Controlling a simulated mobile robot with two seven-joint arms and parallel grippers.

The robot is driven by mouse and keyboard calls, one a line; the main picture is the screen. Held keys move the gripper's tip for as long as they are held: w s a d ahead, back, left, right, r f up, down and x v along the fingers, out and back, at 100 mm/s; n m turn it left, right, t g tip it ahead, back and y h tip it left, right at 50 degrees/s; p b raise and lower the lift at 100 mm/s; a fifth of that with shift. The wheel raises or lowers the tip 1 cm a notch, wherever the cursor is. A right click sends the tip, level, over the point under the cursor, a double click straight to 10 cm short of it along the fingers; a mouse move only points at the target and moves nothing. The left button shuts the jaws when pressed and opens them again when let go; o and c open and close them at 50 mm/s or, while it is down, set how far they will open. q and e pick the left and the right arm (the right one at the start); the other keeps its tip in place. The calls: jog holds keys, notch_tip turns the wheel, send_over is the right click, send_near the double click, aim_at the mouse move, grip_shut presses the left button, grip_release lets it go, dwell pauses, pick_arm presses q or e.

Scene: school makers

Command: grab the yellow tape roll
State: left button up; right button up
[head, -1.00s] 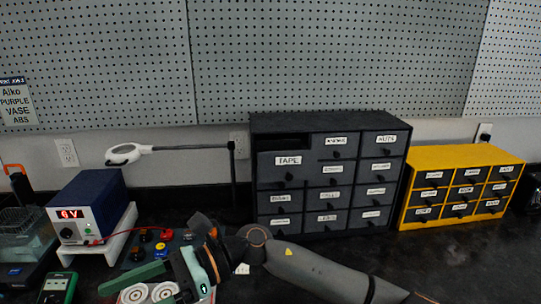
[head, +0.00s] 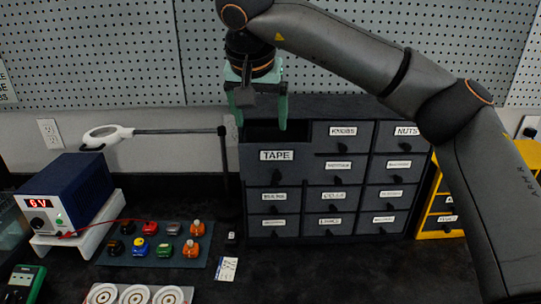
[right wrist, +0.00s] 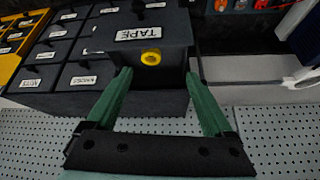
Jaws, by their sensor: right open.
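The yellow tape roll (right wrist: 151,57) shows in the right wrist view as a small ring in the pulled-out drawer labelled TAPE (right wrist: 175,30), close behind its front panel. In the head view, the TAPE drawer (head: 262,172) is the top left one of the dark cabinet, and the roll inside is hidden. My right gripper (head: 259,118) points down above this drawer with its green fingers apart. In the right wrist view, the open fingers (right wrist: 158,76) are empty, and the roll appears just beyond the gap between their tips. My left gripper is not in view.
The cabinet's other drawers (head: 342,165) are shut. A magnifier lamp (head: 180,131) stands left of the cabinet. A blue power supply (head: 75,195) and a mat with several coloured parts (head: 200,258) are farther left. A pegboard wall (head: 130,60) rises behind.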

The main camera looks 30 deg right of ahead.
jog(key=shift+h, duration=0.4)
jog(key=x, duration=0.4)
jog(key=d+x, duration=0.1)
jog(key=x, duration=0.3)
jog(key=r+x, duration=0.1)
jog(key=x, duration=0.3)
jog(key=shift+w+d+f, duration=0.25)
jog(key=shift+w+d, duration=0.05)
jog(key=shift+d, duration=0.1)
grip_shut()
